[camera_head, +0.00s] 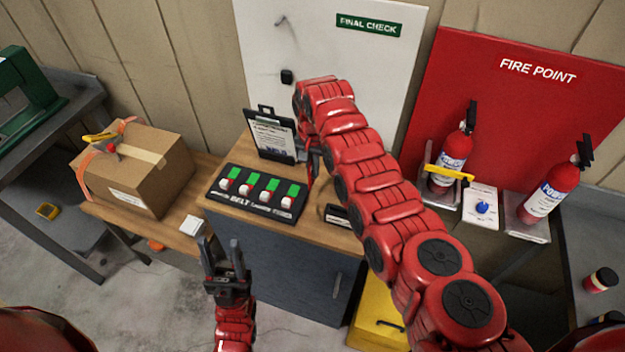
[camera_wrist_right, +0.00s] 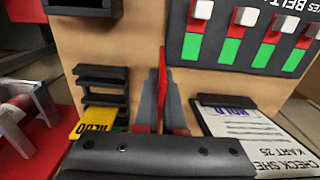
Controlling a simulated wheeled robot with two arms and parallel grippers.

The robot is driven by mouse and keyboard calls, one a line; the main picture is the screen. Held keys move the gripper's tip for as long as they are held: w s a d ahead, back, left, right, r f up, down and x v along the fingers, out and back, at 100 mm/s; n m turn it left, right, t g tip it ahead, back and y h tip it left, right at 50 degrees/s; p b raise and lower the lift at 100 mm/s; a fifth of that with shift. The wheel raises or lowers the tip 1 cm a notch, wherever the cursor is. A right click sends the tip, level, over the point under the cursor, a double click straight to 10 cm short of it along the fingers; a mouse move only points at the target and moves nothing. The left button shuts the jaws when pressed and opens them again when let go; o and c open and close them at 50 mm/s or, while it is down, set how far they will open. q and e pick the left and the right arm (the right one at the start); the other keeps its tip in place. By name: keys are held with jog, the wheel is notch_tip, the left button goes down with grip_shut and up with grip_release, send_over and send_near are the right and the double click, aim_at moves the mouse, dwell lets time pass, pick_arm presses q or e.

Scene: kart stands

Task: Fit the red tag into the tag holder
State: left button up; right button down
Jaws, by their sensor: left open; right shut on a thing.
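My right gripper (camera_head: 312,158) is shut on the red tag, a thin red piece seen almost edge-on between its fingers in the right wrist view (camera_wrist_right: 162,68). It holds the tag upright over the wooden table. A black slotted rack (camera_wrist_right: 103,73), which looks like the tag holder, stands left of the fingers in that view, apart from the tag. A yellow tag (camera_wrist_right: 93,123) with dark letters is at the rack. My right arm hides the rack in the head view. My left gripper (camera_head: 225,258) is open and empty, in front of the table.
The belt board (camera_head: 257,194) with several green-and-white switches lies on the table (camera_head: 222,213). A clipboard (camera_head: 270,136) stands behind it. A small black holder (camera_head: 338,216) is near the front edge. A cardboard box (camera_head: 136,166) stands left; fire extinguishers (camera_head: 452,158) stand right.

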notch_tip(320, 180, down, 3)
jog(key=shift+s+b, duration=0.1)
jog(key=shift+b, duration=0.45)
jog(key=shift+a+f, duration=0.1)
jog(key=shift+f, duration=0.25)
jog(key=shift+w, duration=0.2)
jog(key=shift+s+f, duration=0.1)
jog(key=c, duration=1)
grip_release()
